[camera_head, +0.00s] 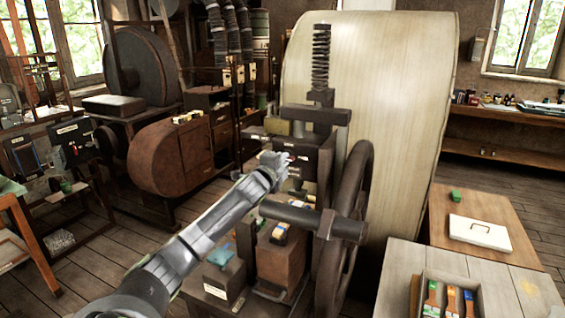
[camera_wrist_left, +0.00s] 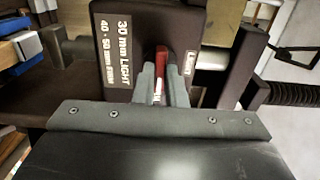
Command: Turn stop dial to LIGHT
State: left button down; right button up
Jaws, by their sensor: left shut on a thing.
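The stop dial (camera_wrist_left: 161,58) shows in the left wrist view as a red bar standing out from a dark panel (camera_wrist_left: 183,22). A white label (camera_wrist_left: 112,50) on the panel reads "30 mm LIGHT" and "40 - 50 mm FIRM". A smaller label (camera_wrist_left: 189,62) lies on the dial's other side. My left gripper (camera_wrist_left: 161,84) is shut on the red bar, with a finger on each side. In the head view my left gripper (camera_head: 284,161) reaches the press's dark front, and the dial is hidden there. My right gripper is in neither view.
A large handwheel (camera_head: 345,230) stands right of my left arm, with a dark horizontal bar (camera_head: 290,213) close to the forearm. A tall pale drum (camera_head: 390,110) rises behind. A pale table (camera_head: 510,285) with a box of colored items (camera_head: 448,296) is at the lower right.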

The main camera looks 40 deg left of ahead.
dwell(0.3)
pick_arm(q)
jog(key=shift+f+n+b, duration=0.15)
jog(key=shift+n+b, duration=2.55)
jog(key=shift+n, duration=6.2)
jog(key=c, duration=1.5)
grip_release()
